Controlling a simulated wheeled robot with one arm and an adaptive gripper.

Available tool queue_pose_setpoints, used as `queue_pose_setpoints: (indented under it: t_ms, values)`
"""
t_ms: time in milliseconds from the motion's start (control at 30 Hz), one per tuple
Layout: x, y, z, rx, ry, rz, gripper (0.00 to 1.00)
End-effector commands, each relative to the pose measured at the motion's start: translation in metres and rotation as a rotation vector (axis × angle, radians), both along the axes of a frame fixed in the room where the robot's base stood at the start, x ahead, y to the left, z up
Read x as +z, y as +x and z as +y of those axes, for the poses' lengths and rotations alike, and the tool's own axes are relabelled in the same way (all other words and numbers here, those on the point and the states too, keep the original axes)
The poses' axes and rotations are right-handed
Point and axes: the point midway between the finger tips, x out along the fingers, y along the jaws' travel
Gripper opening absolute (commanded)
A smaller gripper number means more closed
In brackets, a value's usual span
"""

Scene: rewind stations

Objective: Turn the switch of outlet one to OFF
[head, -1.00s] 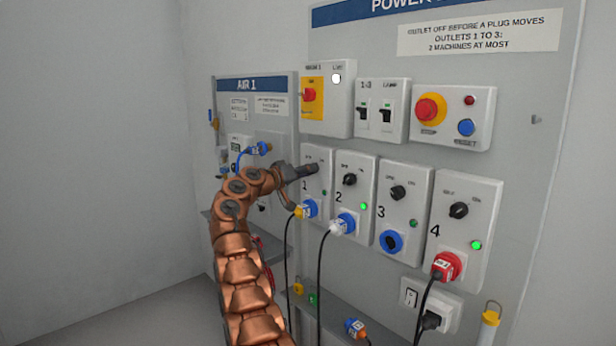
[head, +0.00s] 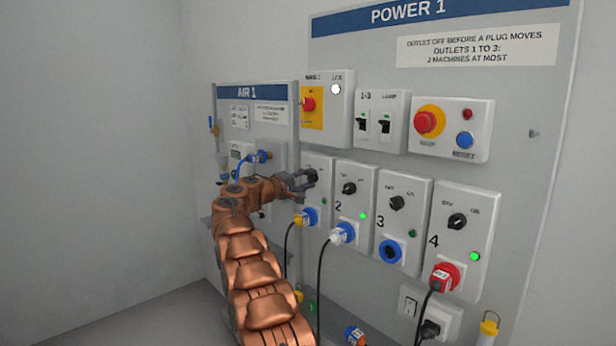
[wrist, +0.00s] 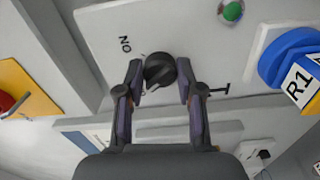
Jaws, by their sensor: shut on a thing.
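The switch of outlet one is a black rotary knob (wrist: 158,70) on a grey-white panel in the wrist view. My gripper (wrist: 160,82) has a finger on each side of it and is shut on it. A printed ON label (wrist: 125,44) lies beside the knob; the OFF label is not visible. I cannot tell which way the knob points. In the head view my gripper (head: 311,178) is at the outlet one panel (head: 322,165) and hides the knob. A green lamp (wrist: 232,11) is on the panel; in the head view it looks dim.
Outlets two (head: 368,170), three (head: 420,190) and four (head: 480,200) stand to the right. The AIR 1 board (head: 262,92) is on the left.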

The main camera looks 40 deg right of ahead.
Motion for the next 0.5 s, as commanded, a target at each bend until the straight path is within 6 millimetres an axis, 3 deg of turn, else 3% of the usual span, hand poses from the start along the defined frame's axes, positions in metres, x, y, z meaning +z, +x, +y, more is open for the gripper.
queue_pose_setpoints:
  t_ms: [500]
  values:
    - [-0.0009,0.0008,0.0003,0.002,0.004,0.131,0.02]
